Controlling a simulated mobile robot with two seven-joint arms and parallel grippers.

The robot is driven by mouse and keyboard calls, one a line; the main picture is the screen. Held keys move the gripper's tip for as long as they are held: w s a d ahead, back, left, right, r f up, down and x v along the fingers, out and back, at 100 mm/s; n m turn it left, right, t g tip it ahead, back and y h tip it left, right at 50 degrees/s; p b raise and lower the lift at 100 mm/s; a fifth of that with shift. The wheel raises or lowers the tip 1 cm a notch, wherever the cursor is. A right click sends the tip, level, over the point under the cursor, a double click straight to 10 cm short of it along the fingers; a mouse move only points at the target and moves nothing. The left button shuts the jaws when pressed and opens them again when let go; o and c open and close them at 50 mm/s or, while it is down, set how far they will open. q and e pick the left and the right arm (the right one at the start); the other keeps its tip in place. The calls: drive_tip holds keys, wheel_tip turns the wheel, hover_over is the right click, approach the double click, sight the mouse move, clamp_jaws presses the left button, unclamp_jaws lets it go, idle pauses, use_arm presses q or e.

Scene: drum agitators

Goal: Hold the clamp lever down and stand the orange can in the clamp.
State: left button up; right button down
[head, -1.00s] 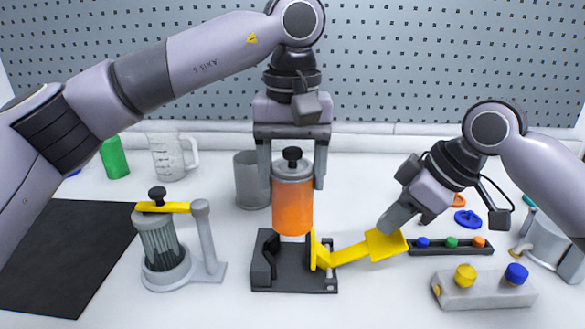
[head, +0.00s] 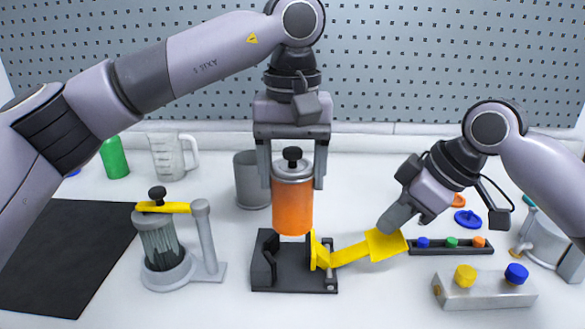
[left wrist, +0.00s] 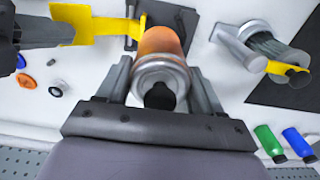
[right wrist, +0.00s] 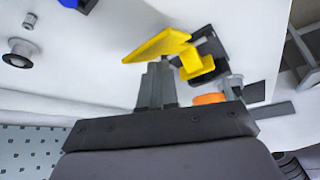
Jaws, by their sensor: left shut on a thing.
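The orange can (head: 292,205), with a grey top and black knob, is upright in my left gripper (head: 291,180). The gripper's fingers are on both sides of the can's upper part; the left wrist view also shows the can (left wrist: 160,45) between them. The can appears above or at the back of the black clamp (head: 285,285); the exact gap to it is unclear. The yellow clamp lever (head: 350,254) slopes up to the right to a broad pad. My right gripper (head: 390,222) touches or nearly touches that pad; its fingers look together in the right wrist view (right wrist: 157,85).
A grey stand holding a ribbed jar (head: 160,240) under a yellow bar is left of the clamp. A grey cup (head: 252,180) is behind the can. A strip of coloured knobs (head: 450,248) and a block with yellow and blue knobs (head: 485,290) are on the right.

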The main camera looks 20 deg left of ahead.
sight(293, 216)
drive_tip(key=shift+f, duration=0.1)
idle(0.5)
drive_tip(key=shift+f, duration=2.55)
use_arm(q)
drive_tip(key=shift+f, duration=0.95)
drive_tip(key=shift+f, duration=0.1)
drive_tip(key=shift+f, duration=1.9)
drive_tip(key=shift+f, duration=0.15)
drive_tip(key=shift+f, duration=0.95)
